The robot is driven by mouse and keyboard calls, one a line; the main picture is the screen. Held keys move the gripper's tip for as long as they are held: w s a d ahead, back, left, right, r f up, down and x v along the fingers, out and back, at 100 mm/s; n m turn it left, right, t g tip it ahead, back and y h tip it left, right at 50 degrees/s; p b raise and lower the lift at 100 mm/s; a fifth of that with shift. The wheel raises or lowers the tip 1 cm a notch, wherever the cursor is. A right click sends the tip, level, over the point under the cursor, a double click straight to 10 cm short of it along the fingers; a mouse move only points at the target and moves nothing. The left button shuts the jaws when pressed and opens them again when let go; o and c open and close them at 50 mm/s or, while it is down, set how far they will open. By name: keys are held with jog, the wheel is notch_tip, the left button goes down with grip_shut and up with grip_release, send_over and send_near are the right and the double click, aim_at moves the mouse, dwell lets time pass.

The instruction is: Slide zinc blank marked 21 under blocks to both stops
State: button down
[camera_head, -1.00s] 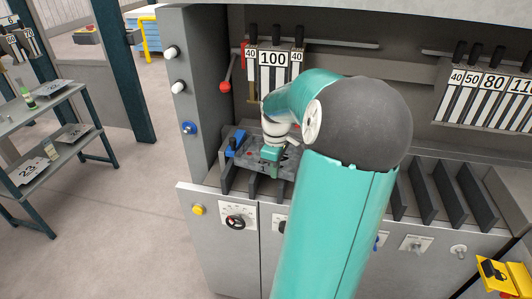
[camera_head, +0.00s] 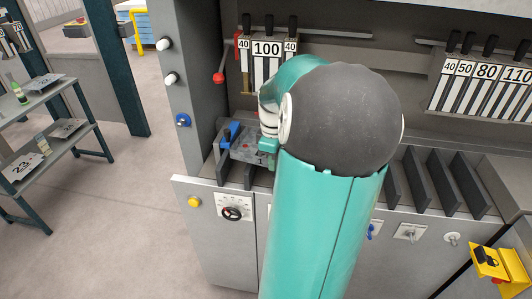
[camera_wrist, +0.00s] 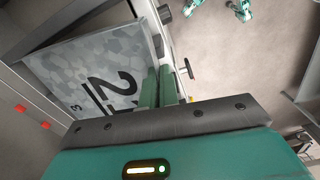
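The zinc blank (camera_wrist: 88,72) is a mottled grey sheet in the wrist view, with a large underlined 2 and a small 3; the rest of its number is hidden by my fingers. In the head view its grey surface (camera_head: 247,153) with a 1 shows on the machine bed, left of my arm. My gripper (camera_wrist: 158,86) has its two green fingers close together at the blank's edge and appears shut on it. The blocks (camera_head: 266,68), labelled 40, 100 and 40, hang above and behind the blank. Whether the blank touches any stop is hidden.
A blue part (camera_head: 230,134) stands at the bed's left side. A red-knobbed lever (camera_head: 219,77) is on the left column. Dark slanted supports (camera_head: 430,185) line the bed at right. A shelf rack (camera_head: 45,125) at left holds other marked plates.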

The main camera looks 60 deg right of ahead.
jog(key=shift+n, duration=0.9)
jog(key=w+d+r, duration=0.1)
jog(key=d+r, duration=0.1)
jog(key=d, duration=0.1)
jog(key=w+d+r, duration=0.2)
jog(key=d, duration=0.1)
jog(key=w+d+r, duration=0.1)
jog(key=d+r, duration=0.1)
jog(key=d, duration=0.1)
jog(key=shift+w, duration=0.2)
jog(key=shift+f, duration=4)
jog(key=shift+f, duration=0.35)
jog(key=shift+w+a, duration=0.3)
jog(key=shift+w, duration=0.45)
jog(key=shift+w+d, duration=0.4)
jog(key=shift+d, duration=0.15)
jog(key=shift+d, duration=0.45)
jog(key=shift+w+d, duration=0.35)
jog(key=shift+d, duration=0.55)
